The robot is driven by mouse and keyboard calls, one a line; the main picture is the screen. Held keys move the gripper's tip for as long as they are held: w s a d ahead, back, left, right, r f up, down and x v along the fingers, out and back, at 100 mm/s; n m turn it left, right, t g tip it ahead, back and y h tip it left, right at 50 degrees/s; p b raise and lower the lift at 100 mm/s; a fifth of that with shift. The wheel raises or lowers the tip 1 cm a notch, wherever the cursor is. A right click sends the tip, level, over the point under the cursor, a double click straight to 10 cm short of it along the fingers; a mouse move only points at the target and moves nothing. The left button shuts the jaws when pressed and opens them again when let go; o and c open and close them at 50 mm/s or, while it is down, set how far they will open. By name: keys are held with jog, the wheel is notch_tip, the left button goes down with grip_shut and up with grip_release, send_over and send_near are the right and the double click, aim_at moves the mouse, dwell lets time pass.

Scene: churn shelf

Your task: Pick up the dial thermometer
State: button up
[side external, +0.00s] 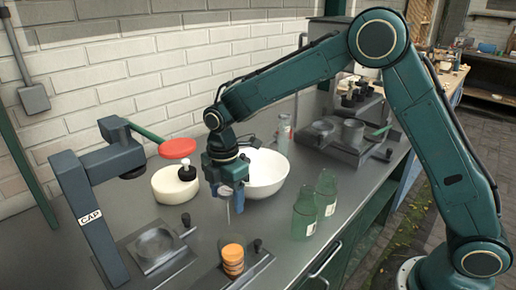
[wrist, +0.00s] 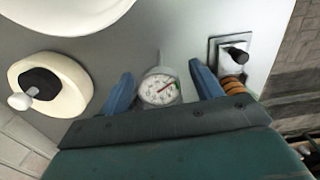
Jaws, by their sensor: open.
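The dial thermometer (wrist: 160,88) has a round white face with a red needle and a thin stem that points up in the wrist view. My gripper (wrist: 161,74) is open, with one blue finger on each side of the dial; gaps show between the fingers and the dial. In the side view my gripper (side external: 231,205) points down over the grey counter, just left of the white bowl. There the thermometer is mostly hidden by the fingers, and I cannot tell its exact height.
The white bowl (side external: 268,176) stands close on the right of my gripper, and a cream round block (side external: 170,188) with a knob on the left. Two green glass jars (side external: 305,214) stand in front right. A stack of orange discs (side external: 233,256) is in front. A press marked CAP (side external: 95,222) stands at left.

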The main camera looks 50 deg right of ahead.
jog(key=shift+f, duration=0.35)
jog(key=c, duration=1)
jog(key=shift+c, duration=0.2)
jog(key=shift+r, duration=0.15)
notch_tip(320, 180, up, 20)
dwell(0.6)
